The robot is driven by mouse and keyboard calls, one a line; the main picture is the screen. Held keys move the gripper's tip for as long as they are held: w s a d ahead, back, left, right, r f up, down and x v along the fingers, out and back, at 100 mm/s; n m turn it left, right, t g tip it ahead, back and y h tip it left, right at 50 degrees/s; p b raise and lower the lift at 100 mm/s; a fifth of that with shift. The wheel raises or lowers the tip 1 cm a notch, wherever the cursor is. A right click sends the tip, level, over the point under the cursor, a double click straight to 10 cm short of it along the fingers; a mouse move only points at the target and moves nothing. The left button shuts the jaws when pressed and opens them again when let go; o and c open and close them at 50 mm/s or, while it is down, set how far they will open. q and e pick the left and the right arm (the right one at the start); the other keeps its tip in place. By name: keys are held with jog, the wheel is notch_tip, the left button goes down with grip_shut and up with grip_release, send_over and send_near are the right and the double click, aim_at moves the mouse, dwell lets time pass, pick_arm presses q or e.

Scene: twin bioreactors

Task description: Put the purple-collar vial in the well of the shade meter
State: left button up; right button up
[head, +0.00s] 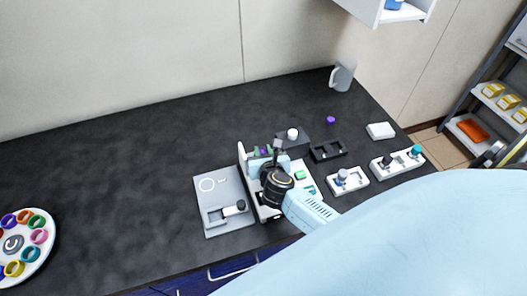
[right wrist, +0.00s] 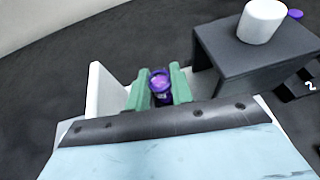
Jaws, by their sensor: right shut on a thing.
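The purple-collar vial (right wrist: 160,82) shows in the right wrist view between the two green fingers of my right gripper (right wrist: 160,88), which is shut on it. In the head view the right gripper (head: 263,152) is near the table's front, over or beside a white device (head: 262,208), behind a black wrist. The vial's lower part is hidden. I cannot tell for sure which device is the shade meter or see its well. A dark block with a white cylinder on top (head: 293,134) stands just right of the gripper; it also shows in the right wrist view (right wrist: 235,62). My left gripper is not in view.
A grey plate (head: 208,222) lies left of the gripper. A black tray (head: 328,151), white holders (head: 347,185) and a small purple piece (head: 331,119) are to the right. A mug (head: 343,77) stands at the back. The left middle table is clear, beside a round colour tray (head: 45,255).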

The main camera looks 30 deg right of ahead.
jog(key=shift+f, duration=0.25)
jog(key=o, duration=0.9)
jog(key=shift+o, duration=0.2)
jog(key=shift+r, duration=0.2)
jog(key=shift+s+r, duration=0.1)
jog(key=shift+r, duration=0.1)
jog(key=v, duration=1.1)
jog(key=shift+s+a+r+p, duration=0.15)
jog(key=shift+s+a+p, duration=0.05)
jog(key=shift+s+p, duration=0.15)
